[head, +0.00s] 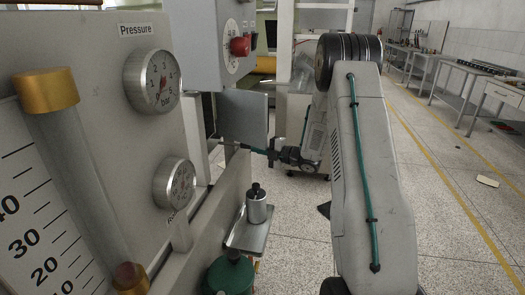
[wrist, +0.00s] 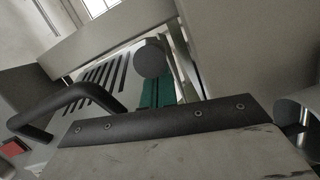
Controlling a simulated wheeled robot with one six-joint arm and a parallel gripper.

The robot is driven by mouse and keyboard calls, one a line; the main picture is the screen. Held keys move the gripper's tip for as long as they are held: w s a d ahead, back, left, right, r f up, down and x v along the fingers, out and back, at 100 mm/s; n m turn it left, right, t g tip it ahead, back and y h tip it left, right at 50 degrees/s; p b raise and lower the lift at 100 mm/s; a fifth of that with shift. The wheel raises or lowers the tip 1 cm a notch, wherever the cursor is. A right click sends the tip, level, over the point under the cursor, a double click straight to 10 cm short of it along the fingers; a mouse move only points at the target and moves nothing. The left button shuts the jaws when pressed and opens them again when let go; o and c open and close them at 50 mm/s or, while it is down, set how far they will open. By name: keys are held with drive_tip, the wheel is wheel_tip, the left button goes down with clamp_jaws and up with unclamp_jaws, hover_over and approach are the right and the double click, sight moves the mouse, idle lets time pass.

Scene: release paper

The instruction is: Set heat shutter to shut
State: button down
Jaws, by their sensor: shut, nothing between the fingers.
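A flat grey plate (head: 245,115), which looks like the heat shutter, stands upright beside the machine front in the head view. My gripper (head: 243,147) is shut and empty. Its thin tip reaches left to the plate's lower edge; I cannot tell whether they touch. The wrist view shows a pale scuffed panel (wrist: 185,158) with a screwed dark edge strip (wrist: 170,122), and a black bent handle (wrist: 65,100) at left. I cannot tell whether these belong to the shutter. The fingertips are not clear in the wrist view.
A pressure gauge (head: 153,80) and a second gauge (head: 175,184) are on the panel at left. A control box (head: 192,45) with a red knob (head: 240,46) hangs above. A metal canister (head: 256,207) stands on a small shelf (head: 247,238) below my gripper. Open floor lies at right.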

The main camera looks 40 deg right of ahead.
drive_tip(key=shift+w+d+r, duration=0.15)
drive_tip(key=shift+d, duration=0.1)
